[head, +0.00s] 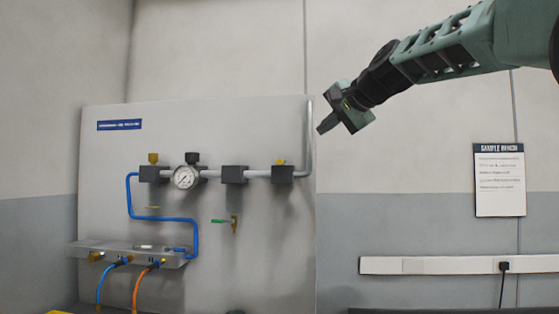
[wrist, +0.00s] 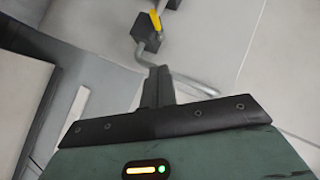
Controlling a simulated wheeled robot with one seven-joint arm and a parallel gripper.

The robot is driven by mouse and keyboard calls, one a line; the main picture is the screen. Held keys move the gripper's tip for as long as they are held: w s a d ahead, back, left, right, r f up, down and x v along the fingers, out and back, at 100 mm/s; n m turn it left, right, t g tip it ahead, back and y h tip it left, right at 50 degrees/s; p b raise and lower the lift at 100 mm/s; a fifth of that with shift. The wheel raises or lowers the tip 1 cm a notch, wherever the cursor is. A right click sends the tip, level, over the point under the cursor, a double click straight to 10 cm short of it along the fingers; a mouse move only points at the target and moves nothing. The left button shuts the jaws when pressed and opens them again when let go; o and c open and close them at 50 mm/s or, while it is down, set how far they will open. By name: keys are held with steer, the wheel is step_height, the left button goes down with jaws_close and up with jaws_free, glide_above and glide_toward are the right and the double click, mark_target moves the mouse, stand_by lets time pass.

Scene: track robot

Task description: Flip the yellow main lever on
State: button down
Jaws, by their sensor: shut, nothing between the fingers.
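The yellow lever (head: 280,162) sits on the rightmost dark valve block (head: 282,174) of the grey pipe on the wall panel. It looks short in the head view. In the wrist view the yellow lever (wrist: 155,20) shows as a longer bar on its dark block (wrist: 148,38), near the top edge. My gripper (head: 321,128) is shut and empty, up and to the right of the lever, beside the bent upright pipe. In the wrist view its fingertips (wrist: 160,72) are together, below the lever and apart from it.
A pressure gauge (head: 186,177), a brass knob (head: 153,157) and a green-handled valve (head: 220,221) are on the panel. The bent pipe (head: 310,140) rises at its right edge. A shelf (head: 130,252) with hoses juts out at lower left. A notice (head: 499,180) hangs at right.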

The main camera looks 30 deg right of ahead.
mark_target(281, 162)
stand_by(0.3)
steer(key=a+f+p+x, duration=0.1)
steer(key=p+x, duration=0.3)
steer(key=x, duration=0.8)
steer(key=shift+a+f, duration=0.25)
steer(key=shift+a, duration=0.45)
steer(key=shift+a+p, duration=0.1)
steer(key=shift+p, duration=0.25)
